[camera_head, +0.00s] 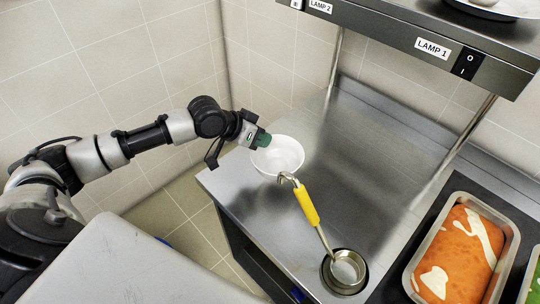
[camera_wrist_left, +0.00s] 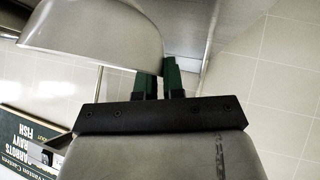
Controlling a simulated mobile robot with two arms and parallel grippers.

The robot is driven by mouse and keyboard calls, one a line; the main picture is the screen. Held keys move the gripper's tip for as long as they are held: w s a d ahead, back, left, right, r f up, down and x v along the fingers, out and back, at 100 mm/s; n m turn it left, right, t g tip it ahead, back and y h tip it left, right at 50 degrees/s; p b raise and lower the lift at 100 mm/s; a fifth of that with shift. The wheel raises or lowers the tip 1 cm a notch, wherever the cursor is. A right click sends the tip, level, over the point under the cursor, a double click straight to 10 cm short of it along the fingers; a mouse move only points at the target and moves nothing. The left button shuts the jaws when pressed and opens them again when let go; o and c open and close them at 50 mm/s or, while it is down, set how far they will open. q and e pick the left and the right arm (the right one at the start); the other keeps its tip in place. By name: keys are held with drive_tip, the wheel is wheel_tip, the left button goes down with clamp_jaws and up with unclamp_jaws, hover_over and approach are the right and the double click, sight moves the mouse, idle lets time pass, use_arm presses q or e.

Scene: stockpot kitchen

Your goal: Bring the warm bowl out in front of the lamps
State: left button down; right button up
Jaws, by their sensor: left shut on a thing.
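The white bowl (camera_head: 280,156) is at the far left end of the steel counter (camera_head: 245,190); I cannot tell whether it touches the counter. My left gripper (camera_head: 262,139) is shut on its left rim, with green fingertips. In the left wrist view the bowl (camera_wrist_left: 95,35) fills the upper left, beside the green fingers (camera_wrist_left: 159,80) of my left gripper. The lamp shelf (camera_head: 400,40) hangs above the back of the counter, with labels LAMP 1 (camera_head: 433,48) and LAMP 2 (camera_head: 321,6). My right gripper is not in view.
A yellow-handled ladle (camera_head: 307,205) stands in a small metal pot (camera_head: 343,272) near the counter's front. A tray (camera_head: 418,262) of orange food is at the right. Shelf posts (camera_head: 453,150) rise from the counter. In the left wrist view, a dark menu sign (camera_wrist_left: 25,140) is at left.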

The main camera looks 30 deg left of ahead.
sight(263, 153)
use_arm(q)
drive_tip(key=shift+w+d+f, duration=0.1)
drive_tip(key=shift+f, duration=2.75)
drive_tip(key=c, duration=1.2)
unclamp_jaws()
drive_tip(key=shift+f, duration=0.1)
drive_tip(key=shift+c, duration=0.2)
drive_tip(key=v, duration=1.2)
drive_tip(key=shift+b, duration=0.35)
